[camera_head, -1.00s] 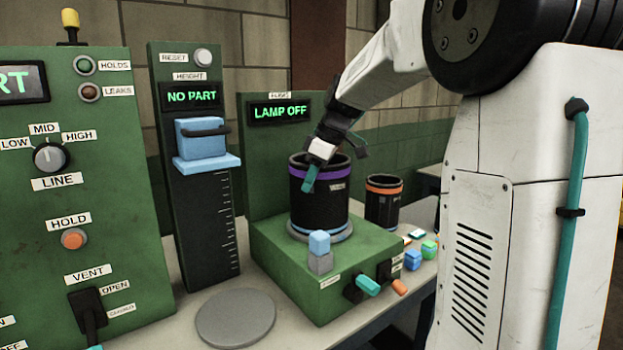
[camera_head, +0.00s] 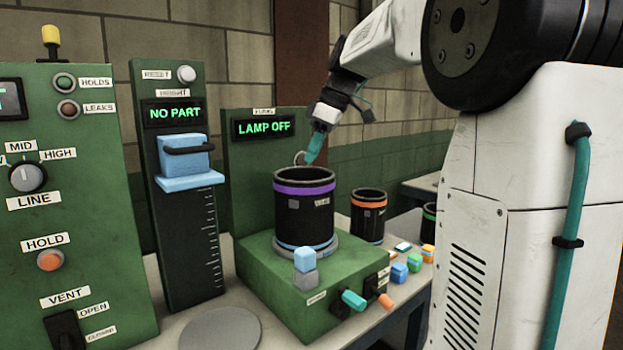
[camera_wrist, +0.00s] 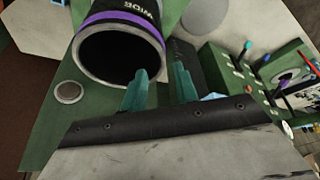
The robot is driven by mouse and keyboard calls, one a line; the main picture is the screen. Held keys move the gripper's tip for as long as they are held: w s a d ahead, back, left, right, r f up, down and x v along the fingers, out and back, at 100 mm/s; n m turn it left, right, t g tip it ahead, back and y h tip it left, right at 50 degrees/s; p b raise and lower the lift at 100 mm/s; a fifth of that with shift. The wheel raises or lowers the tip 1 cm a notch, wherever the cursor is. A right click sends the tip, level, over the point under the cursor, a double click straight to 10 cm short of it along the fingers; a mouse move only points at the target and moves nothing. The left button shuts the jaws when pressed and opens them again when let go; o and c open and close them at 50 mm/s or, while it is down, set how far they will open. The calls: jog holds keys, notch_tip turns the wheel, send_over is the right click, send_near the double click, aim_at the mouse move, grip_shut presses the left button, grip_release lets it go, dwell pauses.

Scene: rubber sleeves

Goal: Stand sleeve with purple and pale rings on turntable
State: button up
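The black sleeve with a purple ring near its top (camera_head: 304,215) stands upright on the round grey turntable (camera_head: 328,247) on top of the green box. A pale bluish ring shows near its foot. In the wrist view the sleeve (camera_wrist: 92,22) shows its open dark mouth and white lettering by the purple ring. My gripper (camera_head: 314,150) is just above the sleeve's rim, apart from it. In the wrist view my gripper (camera_wrist: 160,88) has its two teal fingers spread with nothing between them, beside the sleeve's mouth.
A black sleeve with an orange ring (camera_head: 368,214) stands behind to the right. Small coloured blocks (camera_head: 400,270) lie at the bench's right. A grey disc (camera_head: 220,330) lies in front. The panel (camera_head: 264,127) reads LAMP OFF.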

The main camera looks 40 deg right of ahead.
jog(key=s+a+f+m+g+h, duration=0.1)
jog(key=s+a+f+m, duration=0.4)
jog(key=s+a, duration=0.8)
jog(key=s+a+f+m+g+h, duration=0.1)
jog(key=s+a+f+m, duration=0.2)
jog(key=s+f, duration=1.1)
jog(key=shift+s+a+f+h, duration=0.2)
jog(key=shift+s+a+h, duration=0.2)
jog(key=shift+s+a, duration=0.55)
jog(key=shift+w+a, duration=0.1)
jog(key=shift+w, duration=0.05)
